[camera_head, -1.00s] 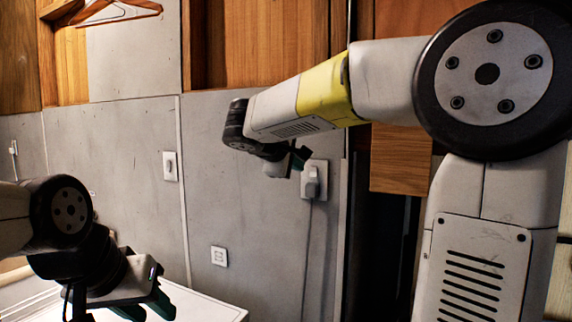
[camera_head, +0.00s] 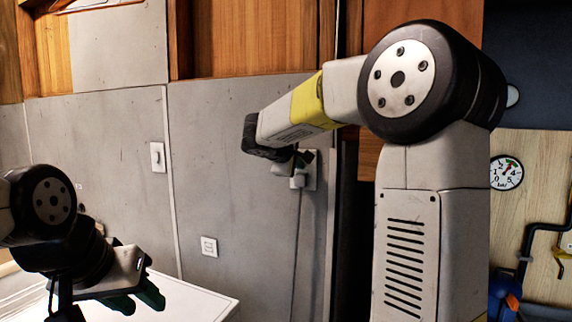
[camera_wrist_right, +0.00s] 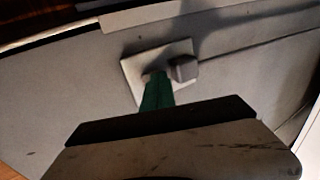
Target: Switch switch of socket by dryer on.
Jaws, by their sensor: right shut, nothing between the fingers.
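The socket (camera_head: 311,183) is a pale plate on the grey wall, with a grey plug (camera_head: 297,182) and a hanging cable. In the right wrist view the socket plate (camera_wrist_right: 132,70) shows tilted, with the plug (camera_wrist_right: 184,68) on its right. My right gripper (camera_head: 304,158) is shut and empty at the socket. Its green fingertips (camera_wrist_right: 155,83) overlap the plate beside the plug; I cannot tell whether they touch it. The switch cannot be made out; the fingertips cover part of the plate. My left gripper (camera_head: 137,299) hangs at the lower left; its opening is unclear.
A white appliance top (camera_head: 190,301) lies below the left gripper. Another wall plate (camera_head: 209,246) sits lower on the wall, and a wall switch plate (camera_head: 157,157) is further left. A gauge (camera_head: 506,172) and black pipe (camera_head: 531,245) are on the right.

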